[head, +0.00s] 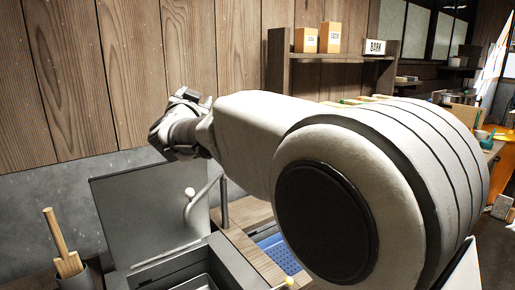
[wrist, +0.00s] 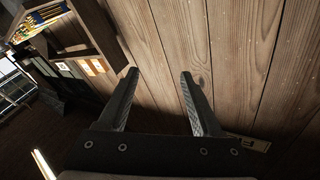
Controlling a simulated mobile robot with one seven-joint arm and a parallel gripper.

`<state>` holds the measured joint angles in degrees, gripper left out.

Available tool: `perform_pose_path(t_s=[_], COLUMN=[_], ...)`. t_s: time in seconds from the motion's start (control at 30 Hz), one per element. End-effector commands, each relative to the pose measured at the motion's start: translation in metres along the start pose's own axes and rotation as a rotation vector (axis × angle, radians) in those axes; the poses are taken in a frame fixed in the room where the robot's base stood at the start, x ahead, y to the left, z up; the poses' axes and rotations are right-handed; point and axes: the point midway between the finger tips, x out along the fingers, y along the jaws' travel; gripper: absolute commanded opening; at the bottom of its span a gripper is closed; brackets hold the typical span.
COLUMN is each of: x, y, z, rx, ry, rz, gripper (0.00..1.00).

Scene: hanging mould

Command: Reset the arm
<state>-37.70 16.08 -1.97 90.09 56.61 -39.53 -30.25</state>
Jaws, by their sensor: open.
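My gripper (wrist: 158,75) shows in the wrist view with its two dark fingers apart and nothing between them. Behind the fingers is a wooden plank wall. In the head view my arm reaches across the middle, raised in front of the wall, and its large rounded link hides much of the right side. The end of the arm is near the plank wall; the fingers cannot be made out there.
A grey box with a raised lid (head: 150,200) stands below the arm's end. A blue perforated tray (head: 279,254) lies right of the box. A shelf (head: 350,56) on the wall holds boxes and a "BARK" sign (head: 376,47).

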Motion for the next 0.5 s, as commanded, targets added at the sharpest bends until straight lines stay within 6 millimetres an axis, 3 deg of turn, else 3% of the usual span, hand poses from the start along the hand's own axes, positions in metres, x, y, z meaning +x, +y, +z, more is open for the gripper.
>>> perform_pose_path(t_s=[0.03,0.2,0.37,0.5], x=[-0.007,-0.043,-0.097,-0.158], y=[0.012,0.047,0.091,0.138], z=[-0.014,-0.030,-0.026,-0.012], rx=[-0.011,-0.069,-0.135,-0.195], ry=[-0.032,-0.193,-0.376,-0.556], rz=[-0.030,-0.125,-0.156,-0.131], gripper=[0.66,0.66,0.66,0.66])
